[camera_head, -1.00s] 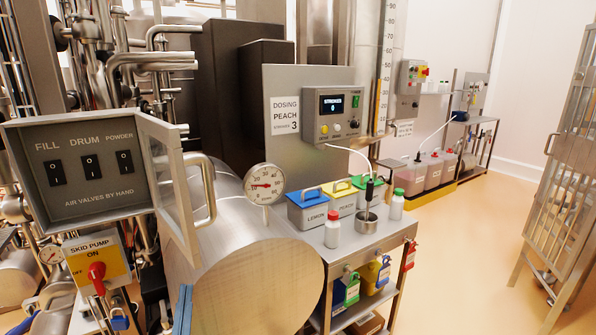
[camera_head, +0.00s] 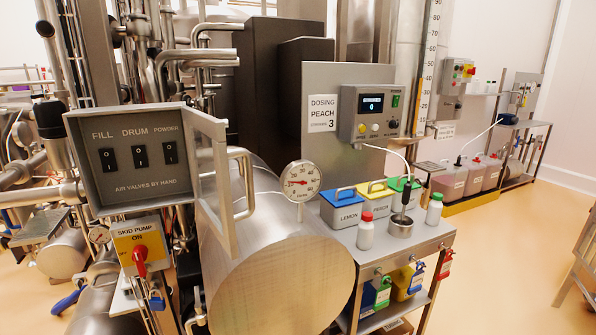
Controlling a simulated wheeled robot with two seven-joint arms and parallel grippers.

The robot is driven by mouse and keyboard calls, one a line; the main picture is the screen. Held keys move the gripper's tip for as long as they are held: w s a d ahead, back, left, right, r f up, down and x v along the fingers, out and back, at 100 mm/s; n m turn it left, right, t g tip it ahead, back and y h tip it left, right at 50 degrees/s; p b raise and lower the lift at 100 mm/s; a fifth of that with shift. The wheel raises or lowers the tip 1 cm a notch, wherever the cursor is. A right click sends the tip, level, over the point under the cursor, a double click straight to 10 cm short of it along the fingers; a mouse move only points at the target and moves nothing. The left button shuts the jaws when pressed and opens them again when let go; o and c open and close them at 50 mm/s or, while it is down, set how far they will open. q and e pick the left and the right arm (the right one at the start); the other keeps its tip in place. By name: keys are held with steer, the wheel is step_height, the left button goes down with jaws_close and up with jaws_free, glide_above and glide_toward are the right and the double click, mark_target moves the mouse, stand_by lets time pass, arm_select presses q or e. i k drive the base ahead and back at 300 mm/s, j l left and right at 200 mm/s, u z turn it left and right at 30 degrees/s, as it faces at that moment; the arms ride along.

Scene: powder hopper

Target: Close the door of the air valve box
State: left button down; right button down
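The air valve box (camera_head: 133,185) is a grey box at the left, with three black switches marked FILL, DRUM and POWDER. Its door (camera_head: 213,175) is a framed clear panel hinged at the box's right edge. The door stands open, swung out toward me. A metal bar handle (camera_head: 247,182) is on the door's right face. Neither of my grippers shows in the view.
A skid pump switch (camera_head: 140,249) with a red knob sits below the box. A large steel drum (camera_head: 285,275) with a round gauge (camera_head: 299,182) stands right of the door. A dosing table (camera_head: 420,243) with containers is further right. Open floor lies at the right.

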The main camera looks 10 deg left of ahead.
mark_target(214, 129)
steer(key=i+l+u, duration=0.15)
steer(key=u, duration=0.25)
steer(key=i+l+u, duration=0.2)
steer(key=u, duration=0.2)
steer(key=i+l+u, duration=0.4)
steer(key=l+u, duration=0.25)
steer(key=u, duration=0.15)
steer(key=i+l+u, duration=0.15)
steer(key=l+u, duration=0.25)
